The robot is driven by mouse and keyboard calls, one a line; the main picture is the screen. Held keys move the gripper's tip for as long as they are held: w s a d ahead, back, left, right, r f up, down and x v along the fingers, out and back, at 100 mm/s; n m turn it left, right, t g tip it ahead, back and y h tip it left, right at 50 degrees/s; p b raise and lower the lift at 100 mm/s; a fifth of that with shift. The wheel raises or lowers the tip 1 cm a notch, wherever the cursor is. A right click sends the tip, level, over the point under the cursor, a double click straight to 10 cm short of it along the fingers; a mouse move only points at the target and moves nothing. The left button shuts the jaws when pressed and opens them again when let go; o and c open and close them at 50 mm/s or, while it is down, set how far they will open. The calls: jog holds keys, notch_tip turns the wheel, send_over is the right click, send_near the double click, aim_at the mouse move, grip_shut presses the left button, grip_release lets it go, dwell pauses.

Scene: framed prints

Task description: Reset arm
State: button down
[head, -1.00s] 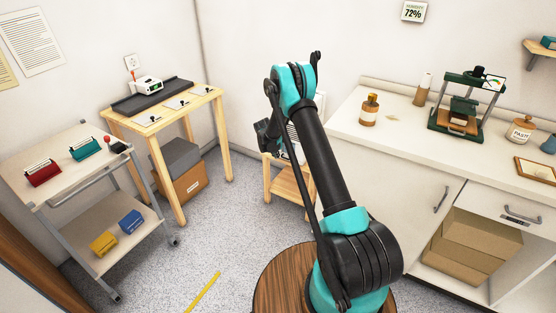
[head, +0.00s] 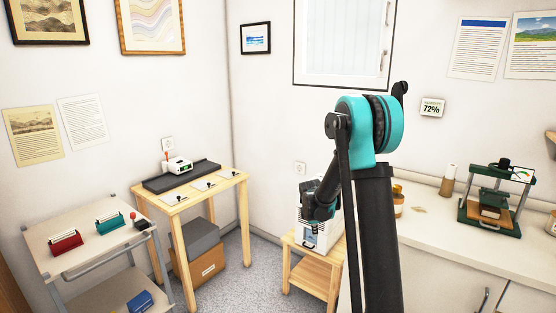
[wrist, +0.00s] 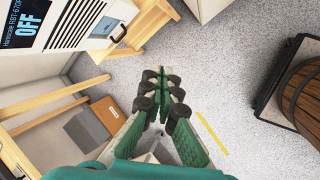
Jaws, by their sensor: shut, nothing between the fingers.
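My gripper (head: 314,206) hangs at the far side of my raised arm in the head view, in front of a white appliance (head: 322,238) on a small wooden stand. In the wrist view my gripper (wrist: 165,85) points away from the camera, its green fingers and dark pads closed together with nothing held. The white appliance's dark panel (wrist: 25,20) reads OFF at the upper left of the wrist view. My black and teal arm hides part of the appliance and the stand in the head view.
The small wooden stand (head: 312,270) is close by my gripper. A wooden table (head: 185,190) with a white device stands left, beside a grey cart (head: 85,243). A white counter (head: 470,245) with a green press (head: 497,200) runs along the right.

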jog(key=s+d+r+m+y, duration=0.1)
jog(key=s+m, duration=0.8)
jog(key=s, duration=0.9)
jog(key=s+d+r+m, duration=0.2)
jog(key=s+m, duration=0.7)
jog(key=s, duration=0.9)
jog(key=shift+d+r+y, duration=0.4)
jog(key=shift+r, duration=0.2)
